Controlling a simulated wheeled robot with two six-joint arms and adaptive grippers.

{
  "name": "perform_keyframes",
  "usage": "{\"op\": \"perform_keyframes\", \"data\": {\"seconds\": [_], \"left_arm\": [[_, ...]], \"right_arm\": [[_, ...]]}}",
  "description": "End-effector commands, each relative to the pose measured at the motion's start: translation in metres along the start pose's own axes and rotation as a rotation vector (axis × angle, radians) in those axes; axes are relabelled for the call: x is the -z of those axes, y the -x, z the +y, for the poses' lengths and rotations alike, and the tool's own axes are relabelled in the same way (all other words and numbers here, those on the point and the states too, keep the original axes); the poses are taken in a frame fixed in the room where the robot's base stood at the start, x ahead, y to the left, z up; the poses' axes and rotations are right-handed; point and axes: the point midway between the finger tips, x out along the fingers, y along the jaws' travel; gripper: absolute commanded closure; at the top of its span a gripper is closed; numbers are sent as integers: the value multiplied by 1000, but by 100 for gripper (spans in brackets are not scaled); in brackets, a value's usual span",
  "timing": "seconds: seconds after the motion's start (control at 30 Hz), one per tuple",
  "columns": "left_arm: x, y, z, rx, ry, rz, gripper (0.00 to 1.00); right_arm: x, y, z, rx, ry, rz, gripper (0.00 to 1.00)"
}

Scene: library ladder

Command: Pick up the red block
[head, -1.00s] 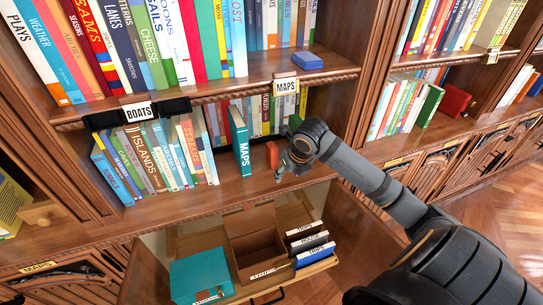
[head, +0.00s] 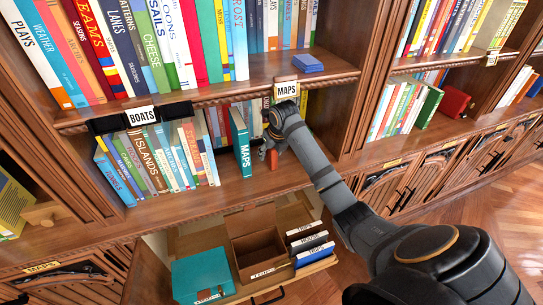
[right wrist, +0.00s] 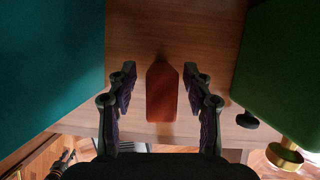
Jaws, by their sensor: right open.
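The red block (head: 272,159) stands on the lower shelf (head: 262,180), right of the teal MAPS book (head: 240,142). In the head view my right gripper (head: 271,147) is at the block and partly covers it. In the right wrist view the block (right wrist: 161,92) lies between the two fingers of my right gripper (right wrist: 160,72). The fingers are open, with a gap on each side of the block. A large teal surface (right wrist: 50,70) is on the left there and a green one (right wrist: 280,70) on the right. My left gripper is not in view.
Upright books (head: 165,155) fill the shelf's left part. The shelf above, with a MAPS label (head: 286,90) and a blue block (head: 308,63), overhangs the gripper. Below, an open drawer (head: 316,268) holds boxes and books. A dark knob (right wrist: 247,120) is near the green surface.

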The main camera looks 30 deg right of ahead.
Motion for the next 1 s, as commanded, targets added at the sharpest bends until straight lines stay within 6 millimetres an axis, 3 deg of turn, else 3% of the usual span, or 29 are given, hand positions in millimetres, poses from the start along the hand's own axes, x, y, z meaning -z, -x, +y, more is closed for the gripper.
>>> {"op": "perform_keyframes", "data": {"seconds": [0.27, 0.63, 1.0], "left_arm": [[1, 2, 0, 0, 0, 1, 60], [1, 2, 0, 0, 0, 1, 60], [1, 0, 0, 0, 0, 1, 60]], "right_arm": [[2, -6, 0, 1, 0, 2, 49], [2, -6, 0, 1, 0, 2, 99], [0, -3, 0, 1, 0, -1, 100]]}}
